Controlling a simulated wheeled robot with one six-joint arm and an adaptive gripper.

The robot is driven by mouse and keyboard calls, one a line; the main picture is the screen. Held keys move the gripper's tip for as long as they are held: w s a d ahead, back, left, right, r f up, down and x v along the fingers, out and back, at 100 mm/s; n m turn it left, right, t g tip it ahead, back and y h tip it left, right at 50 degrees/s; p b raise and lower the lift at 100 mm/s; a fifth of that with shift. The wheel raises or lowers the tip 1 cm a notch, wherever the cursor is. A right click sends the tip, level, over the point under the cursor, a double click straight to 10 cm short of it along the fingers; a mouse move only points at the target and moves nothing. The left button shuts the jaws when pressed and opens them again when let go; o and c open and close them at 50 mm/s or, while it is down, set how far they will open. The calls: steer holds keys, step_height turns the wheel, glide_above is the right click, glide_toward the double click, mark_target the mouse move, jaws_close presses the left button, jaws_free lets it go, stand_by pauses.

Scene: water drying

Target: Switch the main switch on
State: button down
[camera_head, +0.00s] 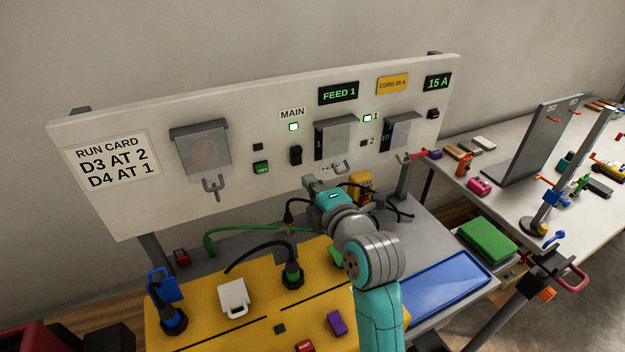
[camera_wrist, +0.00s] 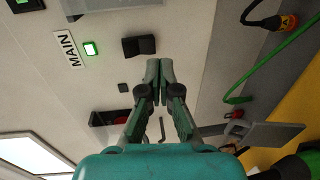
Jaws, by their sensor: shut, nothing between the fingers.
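The main switch is a black rocker (camera_head: 296,155) on the white panel, below the MAIN label (camera_head: 292,113) and a lit green lamp (camera_head: 293,127). In the wrist view the rocker (camera_wrist: 143,46) shows just beyond my fingertips, with the lit lamp (camera_wrist: 90,49) and the MAIN label (camera_wrist: 67,49) to its left. My gripper (camera_wrist: 151,66) is shut and empty, its tips close to the rocker; I cannot tell whether they touch it. In the head view my gripper (camera_head: 310,182) is in front of the panel, below the rocker.
A green button (camera_head: 261,167) is left of the rocker. Below are a yellow board (camera_head: 210,320) with plugs and cables, and a blue tray (camera_head: 447,284). A cluttered side table stands right.

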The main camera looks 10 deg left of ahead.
steer(key=s+d+f, duration=0.1)
steer(key=s+d, duration=0.4)
steer(key=s, duration=0.2)
steer(key=shift+s+f, duration=0.15)
stand_by(0.5)
